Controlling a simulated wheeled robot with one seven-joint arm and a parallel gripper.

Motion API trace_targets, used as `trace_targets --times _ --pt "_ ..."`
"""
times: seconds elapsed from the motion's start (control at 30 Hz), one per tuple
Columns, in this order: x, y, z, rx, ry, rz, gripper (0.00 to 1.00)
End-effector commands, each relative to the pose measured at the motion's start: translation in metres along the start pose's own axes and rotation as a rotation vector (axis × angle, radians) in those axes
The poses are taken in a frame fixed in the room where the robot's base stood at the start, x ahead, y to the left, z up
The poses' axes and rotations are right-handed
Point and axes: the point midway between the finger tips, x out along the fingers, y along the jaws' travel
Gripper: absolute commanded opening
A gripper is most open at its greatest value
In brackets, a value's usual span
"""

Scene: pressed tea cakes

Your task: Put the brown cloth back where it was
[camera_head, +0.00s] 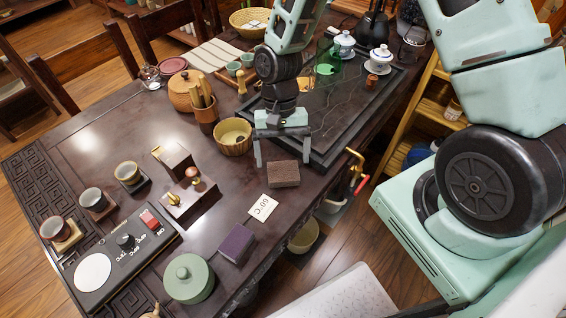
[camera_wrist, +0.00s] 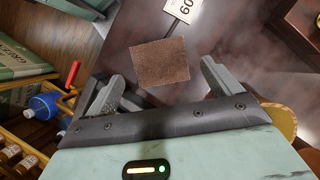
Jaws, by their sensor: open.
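The brown cloth (camera_head: 284,174) is a flat, folded square. I see no contact between fingers and cloth.
A white card marked 60°C (camera_head: 263,207) and a purple block (camera_head: 237,243) lie nearby. A woven bowl (camera_head: 234,137) stands left of my gripper. A brass tap (camera_head: 354,162) with a red handle is past the table edge. Bare table lies left of the cloth.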

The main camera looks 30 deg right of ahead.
Motion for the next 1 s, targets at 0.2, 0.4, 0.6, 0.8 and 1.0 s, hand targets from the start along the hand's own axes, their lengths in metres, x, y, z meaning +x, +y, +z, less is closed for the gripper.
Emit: trace_targets --times 0.2,0.4,0.6,0.8,1.0 --pt "-0.049 0.000 -0.001 0.002 0.006 -0.003 0.90" --pt "-0.078 0.000 -0.001 0.001 0.003 -0.002 0.90" --pt "-0.092 -0.004 0.008 -0.034 0.013 0.004 0.90" --pt "-0.112 -0.023 0.067 -0.287 0.105 0.040 0.90" --pt "-0.124 -0.028 0.148 -0.648 0.228 0.093 0.90"
